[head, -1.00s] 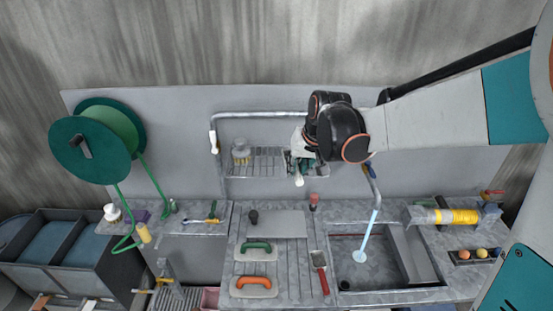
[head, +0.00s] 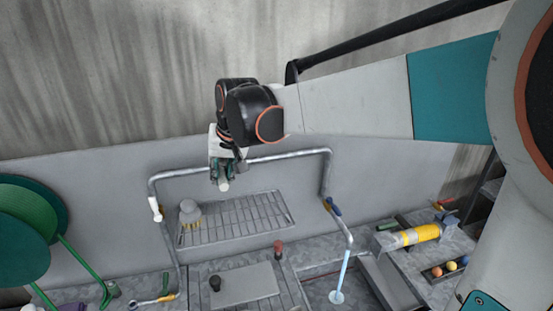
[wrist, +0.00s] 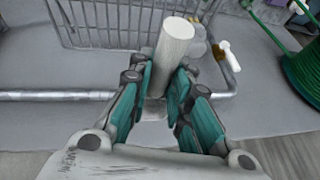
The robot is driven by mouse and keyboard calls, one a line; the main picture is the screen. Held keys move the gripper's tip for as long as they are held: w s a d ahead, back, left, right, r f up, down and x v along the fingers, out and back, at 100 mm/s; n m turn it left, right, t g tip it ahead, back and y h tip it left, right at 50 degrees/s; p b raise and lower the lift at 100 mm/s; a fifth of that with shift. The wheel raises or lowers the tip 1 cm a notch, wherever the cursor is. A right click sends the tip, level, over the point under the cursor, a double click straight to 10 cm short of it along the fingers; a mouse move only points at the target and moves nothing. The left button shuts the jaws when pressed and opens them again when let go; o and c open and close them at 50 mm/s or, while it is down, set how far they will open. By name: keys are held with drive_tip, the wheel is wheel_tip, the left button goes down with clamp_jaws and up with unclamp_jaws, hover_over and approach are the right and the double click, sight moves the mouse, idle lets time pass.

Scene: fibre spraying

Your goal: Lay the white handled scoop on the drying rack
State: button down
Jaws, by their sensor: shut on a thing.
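My gripper (head: 222,172) is shut on a white cylindrical handle (wrist: 174,45), which I take to be the white handled scoop; its end also shows just below the fingers in the head view (head: 224,186). The handle sticks out between the teal fingers in the wrist view (wrist: 160,95). The rest of the scoop is hidden. The wire drying rack (head: 250,219) is on the back panel, and in the head view my gripper shows above its left half. The rack's wires also show at the top of the wrist view (wrist: 95,25).
A white brush with yellow bristles (head: 190,212) sits at the rack's left end; the rest of the rack looks bare. A grey pipe (head: 290,155) arches above the rack. A green hose reel (head: 25,235) stands at far left. A red-topped object (head: 278,248) stands below the rack.

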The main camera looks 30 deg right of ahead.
wheel_tip(320, 180, down, 18)
drive_tip(key=shift+s+f+b, duration=0.1)
drive_tip(key=shift+s+b, duration=0.05)
drive_tip(key=shift+b, duration=0.4)
drive_tip(key=c, duration=1.6)
unclamp_jaws()
drive_tip(key=shift+c, duration=0.2)
drive_tip(key=shift+o, duration=0.8)
